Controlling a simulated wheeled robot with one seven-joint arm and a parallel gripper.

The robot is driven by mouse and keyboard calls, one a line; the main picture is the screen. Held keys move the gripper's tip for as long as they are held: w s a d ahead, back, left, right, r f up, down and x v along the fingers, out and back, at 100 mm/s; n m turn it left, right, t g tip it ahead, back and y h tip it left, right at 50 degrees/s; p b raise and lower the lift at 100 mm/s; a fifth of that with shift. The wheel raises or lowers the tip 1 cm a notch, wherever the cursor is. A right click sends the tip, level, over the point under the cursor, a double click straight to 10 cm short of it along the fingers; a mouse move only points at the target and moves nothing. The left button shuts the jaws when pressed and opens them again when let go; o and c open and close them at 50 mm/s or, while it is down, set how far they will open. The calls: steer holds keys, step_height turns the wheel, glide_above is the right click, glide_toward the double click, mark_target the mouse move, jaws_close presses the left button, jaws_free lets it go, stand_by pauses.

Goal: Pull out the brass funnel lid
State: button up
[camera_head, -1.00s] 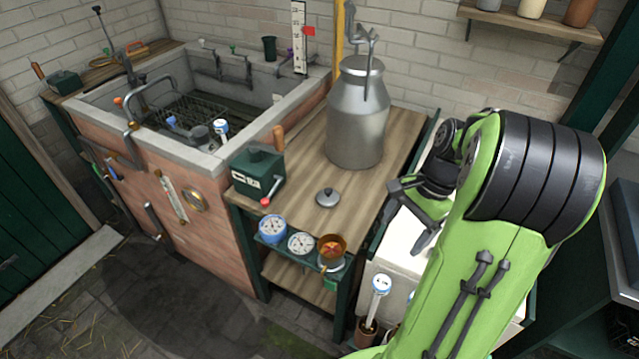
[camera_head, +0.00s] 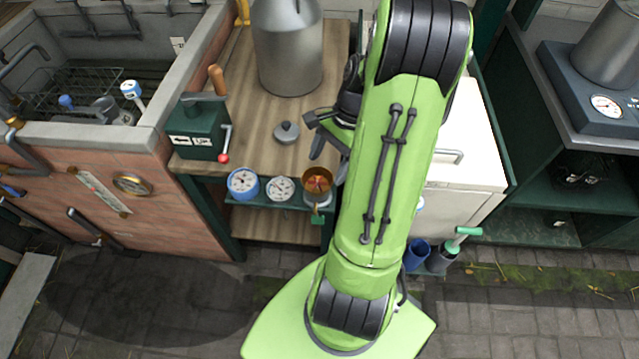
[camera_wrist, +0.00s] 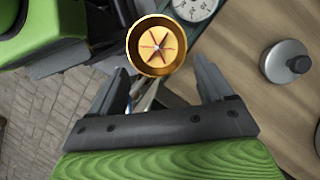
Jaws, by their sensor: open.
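The brass funnel lid (camera_head: 317,180) is a round copper-gold cup with a star-shaped inside. It sits at the right end of a small rack on the front of the wooden bench, beside two dials. In the wrist view the brass funnel lid (camera_wrist: 157,45) lies just beyond the fingertips, at the top middle. My gripper (camera_wrist: 165,75) is open and empty, its two fingers spread to either side below the lid. In the head view my gripper (camera_head: 325,135) hangs just above and behind the lid, partly hidden by my own arm.
A blue-rimmed dial (camera_head: 243,184) and a white dial (camera_head: 281,189) sit left of the lid. A small grey knobbed lid (camera_head: 286,132) lies on the bench (camera_head: 258,95). A metal can (camera_head: 287,50) stands behind it, and a green box with a crank (camera_head: 196,128) at left.

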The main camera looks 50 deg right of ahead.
mark_target(320, 184)
steer(key=b+x, duration=0.2)
steer(key=x, duration=0.5)
steer(key=shift+s+a+f+b, duration=0.1)
steer(key=shift+a+f+b, duration=0.05)
steer(key=shift+f+b, duration=0.2)
